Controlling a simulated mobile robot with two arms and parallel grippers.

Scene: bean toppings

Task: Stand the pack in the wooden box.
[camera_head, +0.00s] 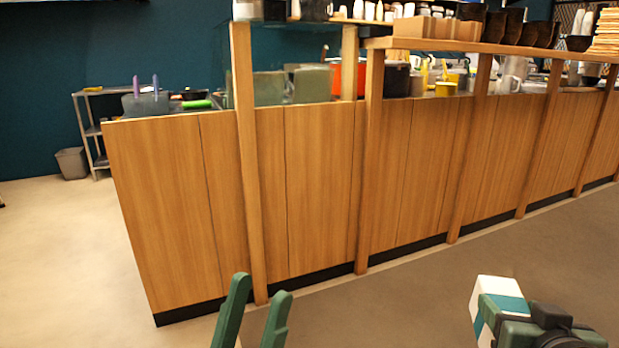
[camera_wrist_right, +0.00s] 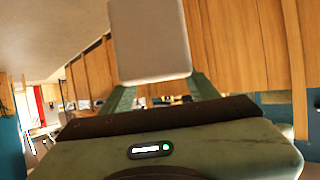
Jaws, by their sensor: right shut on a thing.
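The pack (camera_head: 503,287), white with a teal band, is at the lower right of the head view. My right gripper (camera_head: 510,318) is shut on it and holds it up in front of the counter. In the right wrist view the pack (camera_wrist_right: 150,42) shows as a pale grey panel between the fingers. My left gripper (camera_head: 261,289) is open and empty at the bottom of the head view. A light wooden box (camera_head: 422,28) sits on the raised counter shelf; I cannot tell whether it is the task's box, and its inside is hidden.
A long wood-panelled counter (camera_head: 320,190) with upright posts crosses ahead. Its shelf (camera_head: 440,45) carries dark bowls (camera_head: 505,27) and stacked items at the right. A metal rack (camera_head: 88,130) and a grey bin (camera_head: 71,163) stand at the left. The floor before the counter is clear.

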